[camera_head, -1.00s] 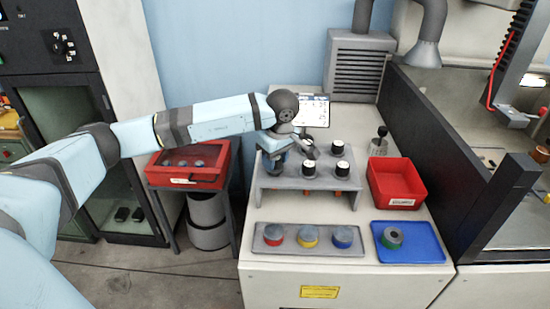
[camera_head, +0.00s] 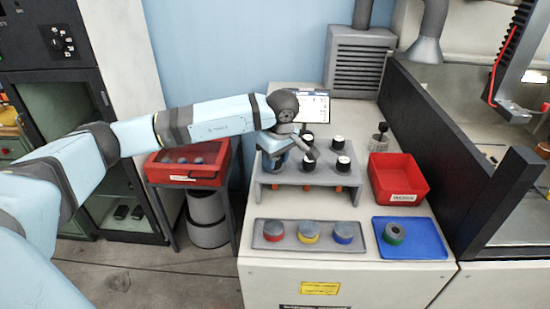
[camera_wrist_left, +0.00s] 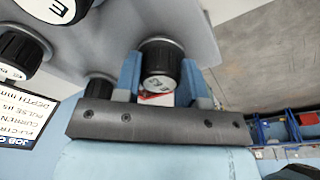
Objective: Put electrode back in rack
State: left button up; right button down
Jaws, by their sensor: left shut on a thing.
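The grey rack (camera_head: 270,183) stands on the white bench. Several electrodes with black caps and white tops stand in its plate, such as a front right electrode (camera_head: 343,163); orange parts show below. My left gripper (camera_head: 275,160) is over the rack's left end, with its jaws partly hidden by my wrist in the head view. In the left wrist view, the blue fingers of my left gripper (camera_wrist_left: 161,82) are shut on the black cap of an electrode (camera_wrist_left: 160,60). This electrode is upright at the rack plate (camera_wrist_left: 195,25); I cannot tell how deep it sits. My right gripper is not in view.
In front of the rack are a grey tray (camera_head: 257,242) with red, yellow and blue-banded pucks and a blue tray (camera_head: 430,246) with a green-banded puck. A red bin (camera_head: 398,178) stands right. A dark wall (camera_head: 440,130) bounds the bench; a red case (camera_head: 187,165) is left.

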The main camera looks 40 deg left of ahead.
pick_arm(q)
jog(key=o, duration=1.7)
jog(key=shift+r+p, duration=1.35)
jog(key=shift+r, duration=1.7)
